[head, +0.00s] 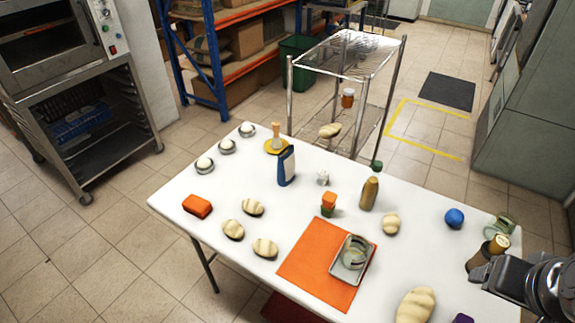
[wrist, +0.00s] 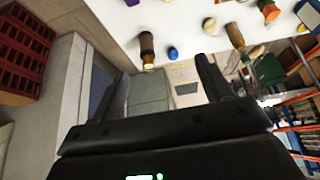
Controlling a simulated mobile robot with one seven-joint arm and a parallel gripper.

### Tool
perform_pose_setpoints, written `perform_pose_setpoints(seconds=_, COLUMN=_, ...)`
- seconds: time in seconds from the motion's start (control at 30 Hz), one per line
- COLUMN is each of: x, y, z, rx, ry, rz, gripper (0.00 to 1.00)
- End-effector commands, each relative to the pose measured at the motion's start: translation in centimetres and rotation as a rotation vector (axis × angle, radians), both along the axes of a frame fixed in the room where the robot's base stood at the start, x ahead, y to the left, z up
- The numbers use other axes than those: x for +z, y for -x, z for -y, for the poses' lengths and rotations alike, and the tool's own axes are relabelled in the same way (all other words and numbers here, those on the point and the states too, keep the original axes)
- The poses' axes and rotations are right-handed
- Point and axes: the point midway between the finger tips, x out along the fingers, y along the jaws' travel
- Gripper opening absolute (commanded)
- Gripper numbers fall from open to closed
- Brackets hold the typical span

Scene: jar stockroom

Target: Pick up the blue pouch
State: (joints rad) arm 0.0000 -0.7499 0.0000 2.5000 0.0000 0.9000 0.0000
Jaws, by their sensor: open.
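The blue pouch (head: 286,168) stands upright on the white table, left of the middle in the head view; it is blue with a pale front. A blue item that looks like it shows at the right edge of the wrist view (wrist: 309,14). My gripper (wrist: 163,82) is open and empty, with its two dark fingers apart. In the head view my arm comes in at the lower right, beside a brown jar (head: 487,252) and far to the right of the pouch. Nothing is between the fingers that I can see as held.
A yellow dish with a wooden-handled item (head: 277,140) stands close behind the pouch. A small white item (head: 323,177), an orange-and-green stack (head: 328,204) and a tan bottle (head: 369,193) stand to its right. An orange mat (head: 305,268) bears a tray. A blue ball (head: 454,218) lies farther right.

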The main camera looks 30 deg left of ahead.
Motion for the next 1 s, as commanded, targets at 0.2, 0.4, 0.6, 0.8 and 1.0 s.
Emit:
perform_pose_setpoints(seconds=0.2, x=0.0, y=0.0, z=0.0, rx=0.000, ry=0.000, rz=0.000, gripper=0.72)
perform_pose_setpoints(seconds=0.4, x=0.0, y=0.0, z=0.0, rx=0.000, ry=0.000, rz=0.000, gripper=0.64)
perform_pose_setpoints(seconds=0.6, x=0.0, y=0.0, z=0.0, rx=0.000, ry=0.000, rz=0.000, gripper=0.54)
perform_pose_setpoints(seconds=0.8, x=0.1, y=-0.2, z=0.0, rx=0.011, ry=0.008, rz=-0.004, gripper=0.54)
perform_pose_setpoints(seconds=1.0, x=0.6, y=-3.3, z=0.1, rx=0.132, ry=0.120, rz=-0.055, gripper=0.54)
